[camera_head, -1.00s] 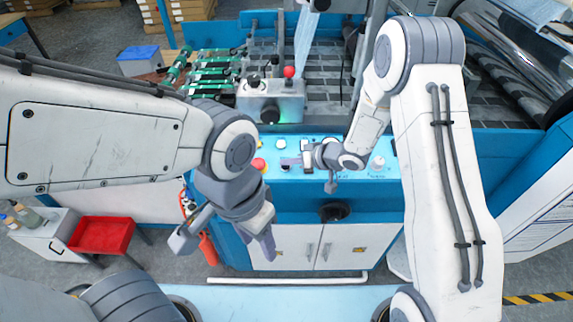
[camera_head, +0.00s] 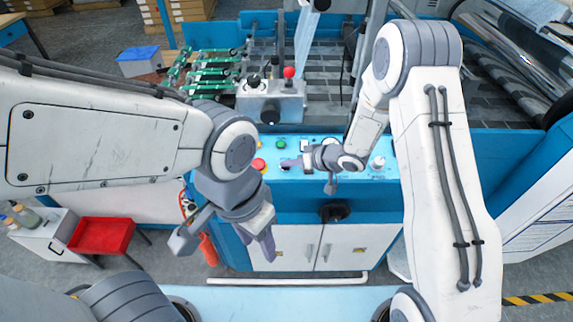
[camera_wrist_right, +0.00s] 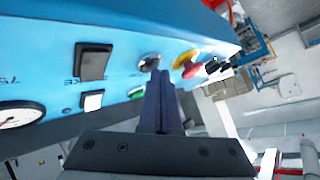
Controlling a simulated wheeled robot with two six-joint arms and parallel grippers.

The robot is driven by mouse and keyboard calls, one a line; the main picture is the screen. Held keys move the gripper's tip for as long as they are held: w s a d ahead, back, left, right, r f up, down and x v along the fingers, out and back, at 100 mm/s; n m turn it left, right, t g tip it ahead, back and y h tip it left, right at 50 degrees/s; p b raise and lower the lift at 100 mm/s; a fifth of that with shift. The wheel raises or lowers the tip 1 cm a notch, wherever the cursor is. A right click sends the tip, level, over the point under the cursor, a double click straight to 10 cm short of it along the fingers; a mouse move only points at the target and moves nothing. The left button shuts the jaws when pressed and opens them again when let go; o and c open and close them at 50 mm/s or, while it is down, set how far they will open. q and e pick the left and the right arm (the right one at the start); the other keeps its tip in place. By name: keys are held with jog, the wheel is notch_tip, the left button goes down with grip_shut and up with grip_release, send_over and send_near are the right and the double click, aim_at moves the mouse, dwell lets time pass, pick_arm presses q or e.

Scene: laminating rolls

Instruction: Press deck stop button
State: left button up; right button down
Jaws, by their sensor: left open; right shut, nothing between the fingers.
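The blue control panel (camera_head: 330,172) carries several buttons. A red button (camera_head: 259,164) sits at its left, and a green button (camera_head: 281,144) is further back. The red button with a yellow base also shows in the right wrist view (camera_wrist_right: 187,64). I cannot read which one is labelled deck stop. My right gripper (camera_head: 287,163) is shut and empty, low over the panel just right of the red button. In the right wrist view its fingertips (camera_wrist_right: 160,76) overlap a round silver-rimmed button (camera_wrist_right: 149,62); contact cannot be told. My left gripper (camera_head: 225,243) is open, in front of the cabinet.
A grey control box (camera_head: 271,100) with a red knob stands behind the panel. A white knob (camera_head: 378,161) is at the panel's right. A red tray (camera_head: 102,235) stands at the left.

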jog(key=shift+s+r+p, duration=0.25)
jog(key=shift+r+p, duration=0.4)
jog(key=shift+r, duration=0.1)
jog(key=shift+r, duration=0.1)
jog(key=r+p, duration=0.2)
jog(key=s+r+p, duration=0.1)
jog(key=r+p, duration=0.1)
jog(key=shift+r, duration=0.3)
dwell(0.5)
